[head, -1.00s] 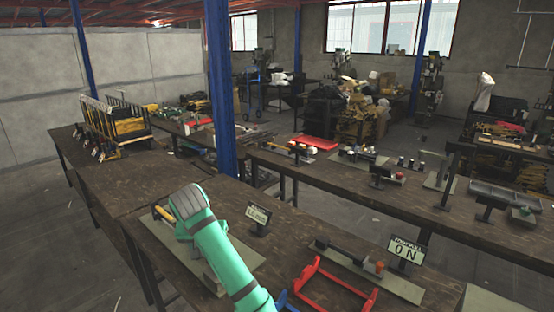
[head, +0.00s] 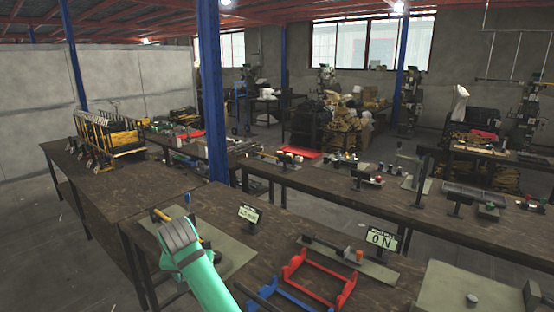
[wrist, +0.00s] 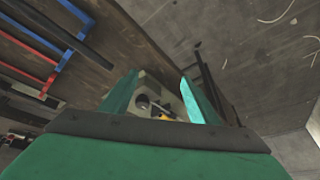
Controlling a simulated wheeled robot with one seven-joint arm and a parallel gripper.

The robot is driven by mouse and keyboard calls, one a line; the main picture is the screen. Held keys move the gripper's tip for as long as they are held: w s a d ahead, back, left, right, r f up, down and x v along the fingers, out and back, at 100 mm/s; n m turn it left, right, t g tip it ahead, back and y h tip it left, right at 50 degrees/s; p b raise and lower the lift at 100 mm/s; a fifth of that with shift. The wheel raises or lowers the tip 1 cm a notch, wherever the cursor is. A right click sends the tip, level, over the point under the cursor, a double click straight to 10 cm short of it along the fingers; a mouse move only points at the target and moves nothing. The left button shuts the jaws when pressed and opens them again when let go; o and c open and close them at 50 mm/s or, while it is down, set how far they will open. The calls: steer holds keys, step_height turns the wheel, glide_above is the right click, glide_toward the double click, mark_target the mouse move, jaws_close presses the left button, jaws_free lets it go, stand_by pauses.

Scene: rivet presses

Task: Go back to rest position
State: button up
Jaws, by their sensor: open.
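My gripper (wrist: 158,88) shows in the wrist view with its two teal fingers spread apart and nothing held between them. Beyond the fingers, a grey press-like device (wrist: 150,92) with a yellow part stands on the bench; the gap between it and the fingers is hard to judge. In the head view my teal arm rises from the bottom, and its grey wrist part hides the gripper and part of a green-grey plate (head: 238,258) on the bench. A yellow handle and a blue-tipped lever show just behind the wrist.
A long bench (head: 330,190) with several tools lies beyond. Floor shows at left.

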steer(key=s+a+f+y, duration=0.3)
steer(key=a+f, duration=0.1)
steer(key=f, duration=0.7)
steer(key=s+d+f+m+t+y, duration=0.1)
steer(key=s+d+f+t, duration=0.2)
steer(key=s+f, duration=0.5)
steer(key=s+d+f+m+t+y, duration=0.1)
steer(key=s+d+f+t, duration=0.1)
steer(key=s+f, duration=0.55)
steer(key=s+d+m+t+h, duration=0.1)
steer(key=s+d+t+h, duration=0.1)
steer(key=s+d, duration=0.6)
steer(key=s+d+t+h, duration=0.15)
steer(key=s+d, duration=0.35)
steer(key=s, duration=0.5)
steer(key=s+d+r+n+t+h, duration=0.1)
steer(key=s+d+r, duration=0.4)
steer(key=s+r, duration=0.1)
steer(key=s+d+r+n+t+h, duration=0.1)
steer(key=s+d+r, duration=0.4)
steer(key=s, duration=0.4)
steer(key=shift+s+d+r, duration=0.15)
steer(key=shift+s+r, duration=0.15)
steer(key=shift+r, duration=0.3)
steer(key=shift+h, duration=0.25)
steer(key=shift+c, duration=0.2)
stand_by(0.8)
